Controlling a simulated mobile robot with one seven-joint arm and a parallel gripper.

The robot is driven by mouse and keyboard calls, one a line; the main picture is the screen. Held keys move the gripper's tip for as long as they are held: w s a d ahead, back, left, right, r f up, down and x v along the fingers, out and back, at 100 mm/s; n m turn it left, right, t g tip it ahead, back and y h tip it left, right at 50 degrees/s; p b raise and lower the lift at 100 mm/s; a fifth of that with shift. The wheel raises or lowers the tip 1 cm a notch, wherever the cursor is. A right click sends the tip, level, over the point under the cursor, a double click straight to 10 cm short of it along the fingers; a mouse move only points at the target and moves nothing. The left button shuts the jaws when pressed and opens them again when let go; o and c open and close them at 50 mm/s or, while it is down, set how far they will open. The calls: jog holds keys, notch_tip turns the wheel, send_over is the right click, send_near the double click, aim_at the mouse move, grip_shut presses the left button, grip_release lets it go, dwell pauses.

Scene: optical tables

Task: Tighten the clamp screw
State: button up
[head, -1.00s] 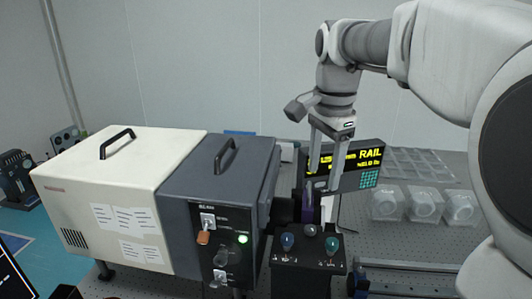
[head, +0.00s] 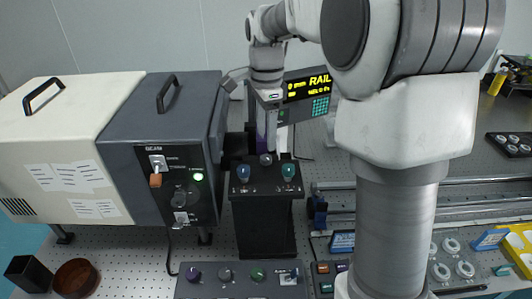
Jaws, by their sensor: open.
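My gripper (head: 266,138) points down behind the black knob box, just right of the dark grey housing. It is open, and its lower ends are partly hidden by the box. A narrow purple part (head: 261,130) shows beside the fingers; I cannot tell whether they touch it. I cannot make out the clamp screw for certain. The black box (head: 264,222) has a blue knob (head: 243,173), a grey knob (head: 266,159) and a teal knob (head: 288,171) on top.
A cream and dark grey instrument (head: 100,135) stands at left. A display reading RAIL (head: 308,92) is behind the gripper. A metal rail (head: 430,189) runs right. A control panel (head: 240,283), wooden bowl (head: 76,278) and yellow tray (head: 522,250) are in front. My arm covers the centre right.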

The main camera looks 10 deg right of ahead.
aim_at(266, 157)
notch_tip(266, 157, down, 6)
jog(key=shift+f, duration=0.1)
jog(key=shift+c, duration=0.3)
grip_shut()
